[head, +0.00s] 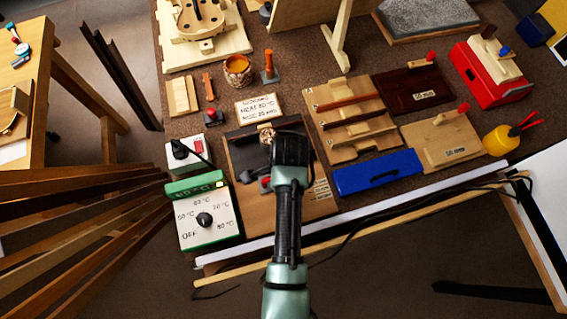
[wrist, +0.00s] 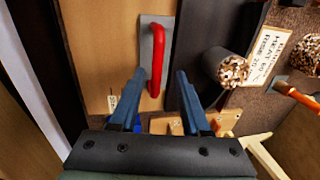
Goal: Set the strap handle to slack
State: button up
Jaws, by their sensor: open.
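The red handle (wrist: 157,60), which I take for the strap handle, stands on a grey plate (wrist: 146,28) on a wooden board (wrist: 95,40) in the wrist view. In the head view only a bit of red (head: 265,184) shows beside my gripper (head: 291,150). In the wrist view my gripper (wrist: 160,76) is open, its two blue fingers apart. The red handle appears between and beyond the fingertips, not gripped. I cannot tell whether a finger touches it. Small labels (head: 321,189) lie on the board; their words are too small to read.
A dark cylinder with a speckled end (wrist: 234,70) stands close right of the fingers in the wrist view. A control box with a dial (head: 204,218) is left of the board.

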notch_tip(320, 180, up, 13)
jog(key=s, duration=0.2)
jog(key=shift+s+d+f, duration=0.2)
jog(key=shift+d, duration=0.2)
